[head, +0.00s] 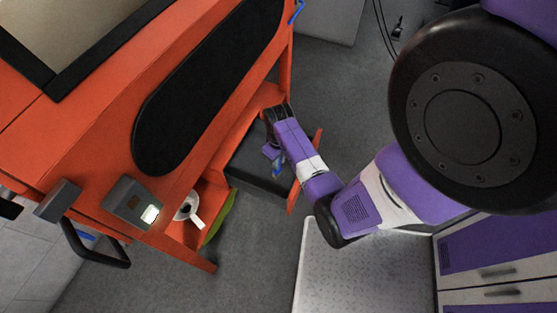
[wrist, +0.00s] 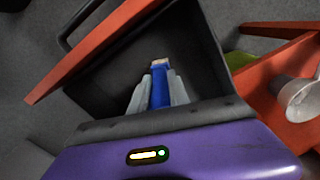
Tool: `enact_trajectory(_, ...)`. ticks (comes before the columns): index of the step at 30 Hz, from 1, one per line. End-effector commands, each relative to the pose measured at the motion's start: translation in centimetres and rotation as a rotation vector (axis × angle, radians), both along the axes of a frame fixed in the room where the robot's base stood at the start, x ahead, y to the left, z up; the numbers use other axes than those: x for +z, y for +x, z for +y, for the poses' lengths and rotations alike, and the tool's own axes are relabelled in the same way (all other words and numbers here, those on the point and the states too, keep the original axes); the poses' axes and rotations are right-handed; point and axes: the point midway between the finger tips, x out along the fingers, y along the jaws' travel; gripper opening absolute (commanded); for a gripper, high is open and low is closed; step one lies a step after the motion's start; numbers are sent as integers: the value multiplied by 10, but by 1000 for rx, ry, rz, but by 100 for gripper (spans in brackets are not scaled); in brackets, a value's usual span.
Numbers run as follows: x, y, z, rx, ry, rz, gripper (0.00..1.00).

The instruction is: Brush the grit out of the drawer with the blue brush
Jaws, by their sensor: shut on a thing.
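The open drawer (head: 250,172) is a dark grey box low in the orange cart. In the wrist view its dark inside (wrist: 110,70) lies ahead of and around my fingers. My gripper (wrist: 158,88) is shut on the blue brush (wrist: 160,98), whose blue handle stands between the two grey fingers. Its tan tip (wrist: 160,64) points into the drawer. In the head view my gripper (head: 274,160) is over the drawer, and a bit of the blue brush (head: 278,166) shows there. I cannot make out any grit, nor whether the brush touches the drawer floor.
The orange cart (head: 95,140) with a black oval pad rises over the drawer. A white cup (head: 187,207) sits on its low shelf, near a green object (head: 219,217). Orange bars flank the drawer. A metal-topped platform (head: 350,270) stands at the lower right. Grey floor is open beyond.

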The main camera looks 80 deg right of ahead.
Motion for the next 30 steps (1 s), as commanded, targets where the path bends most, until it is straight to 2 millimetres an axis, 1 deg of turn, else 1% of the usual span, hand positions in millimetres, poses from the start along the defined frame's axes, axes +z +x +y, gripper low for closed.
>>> enact_trajectory(30, -19, 0, 0, 1, 0, 0, 0)
